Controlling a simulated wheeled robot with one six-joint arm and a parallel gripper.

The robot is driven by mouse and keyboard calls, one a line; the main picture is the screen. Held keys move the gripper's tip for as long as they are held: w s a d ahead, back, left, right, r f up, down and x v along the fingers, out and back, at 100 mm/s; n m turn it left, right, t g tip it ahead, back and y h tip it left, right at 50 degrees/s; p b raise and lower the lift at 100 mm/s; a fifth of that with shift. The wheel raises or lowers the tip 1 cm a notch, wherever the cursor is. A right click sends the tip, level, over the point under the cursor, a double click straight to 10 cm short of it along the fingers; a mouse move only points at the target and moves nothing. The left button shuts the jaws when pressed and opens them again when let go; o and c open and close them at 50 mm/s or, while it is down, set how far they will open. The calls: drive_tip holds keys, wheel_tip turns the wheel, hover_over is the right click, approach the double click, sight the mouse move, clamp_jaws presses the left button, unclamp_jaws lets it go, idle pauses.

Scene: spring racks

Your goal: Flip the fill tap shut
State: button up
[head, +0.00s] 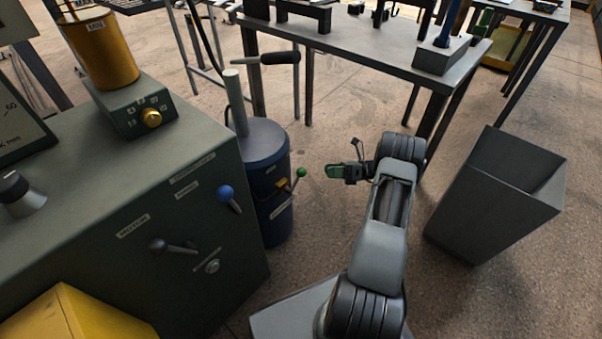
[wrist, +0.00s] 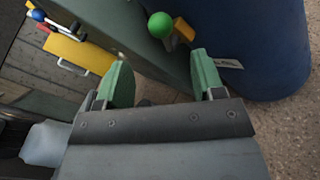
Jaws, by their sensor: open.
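A small lever with a green ball (head: 301,173) sticks out from a yellow fitting (head: 282,184) on the side of a blue drum (head: 262,149). I take this lever for the fill tap; the label below it is too small to read. In the wrist view the green ball (wrist: 160,25) shows just beyond and between my fingertips, with the blue drum (wrist: 275,50) to the right. My gripper (head: 333,171) has green fingers and is to the right of the ball in the head view, apart from it. In the wrist view my gripper (wrist: 160,66) is open and empty.
A dark cabinet (head: 222,275) with a blue-knobbed lever (head: 227,193) and a black-knobbed lever (head: 160,245) stands left of the drum. A pump handle (head: 270,59) rises above the drum. A grey bin (head: 500,195) stands at right, a workbench (head: 350,48) behind. Floor between is clear.

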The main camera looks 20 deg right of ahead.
sight(301, 171)
drive_tip(key=b+x, duration=0.2)
drive_tip(key=x, duration=0.8)
drive_tip(key=shift+w+a, duration=0.1)
drive_tip(key=shift+a, duration=0.25)
clamp_jaws()
